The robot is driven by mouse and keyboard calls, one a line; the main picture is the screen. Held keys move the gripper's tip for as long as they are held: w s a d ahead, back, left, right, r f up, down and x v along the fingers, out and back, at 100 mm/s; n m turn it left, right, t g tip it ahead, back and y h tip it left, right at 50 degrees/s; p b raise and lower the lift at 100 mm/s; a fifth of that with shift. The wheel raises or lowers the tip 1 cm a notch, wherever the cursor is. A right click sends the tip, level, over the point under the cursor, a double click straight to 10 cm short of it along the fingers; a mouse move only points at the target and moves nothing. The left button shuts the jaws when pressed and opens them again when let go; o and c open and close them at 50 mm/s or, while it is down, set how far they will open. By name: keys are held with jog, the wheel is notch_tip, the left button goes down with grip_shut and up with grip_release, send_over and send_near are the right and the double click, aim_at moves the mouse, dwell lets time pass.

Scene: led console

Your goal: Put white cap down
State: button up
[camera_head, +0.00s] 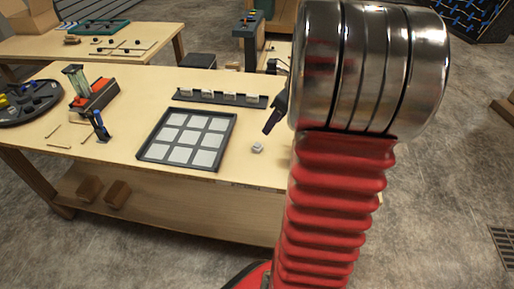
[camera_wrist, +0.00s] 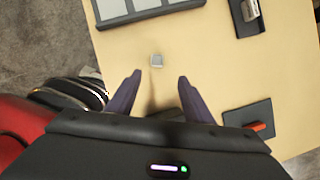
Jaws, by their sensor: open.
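The white cap (camera_head: 257,147) rests on the wooden table, just right of the black tray with a grid of white squares (camera_head: 187,139). In the wrist view the white cap (camera_wrist: 157,61) lies alone on the bare table top, ahead of the fingertips and between their lines. My gripper (camera_wrist: 158,80) is open, with its two dark purple fingers apart and nothing between them. In the head view part of my gripper (camera_head: 271,120) shows above the table, right of the cap; my arm hides the rest.
A black rack (camera_head: 220,98) with several white pieces stands behind the tray. The wrist view shows a dark holder with a red piece (camera_wrist: 258,127) at right. A red and green device (camera_head: 92,93) and a round black tray (camera_head: 25,103) are at left. Bare table surrounds the cap.

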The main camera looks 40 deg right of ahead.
send_over(258, 145)
jog(key=s+d, duration=0.1)
jog(key=s, duration=0.1)
notch_tip(258, 145, down, 7)
jog(key=shift+s+d+f, duration=0.1)
jog(key=shift+d, duration=0.05)
jog(key=shift+a+x, duration=0.1)
jog(key=shift+x, duration=1.2)
jog(key=shift+a+x, duration=0.15)
jog(key=shift+x, duration=1.15)
jog(key=shift+c, duration=0.6)
grip_shut()
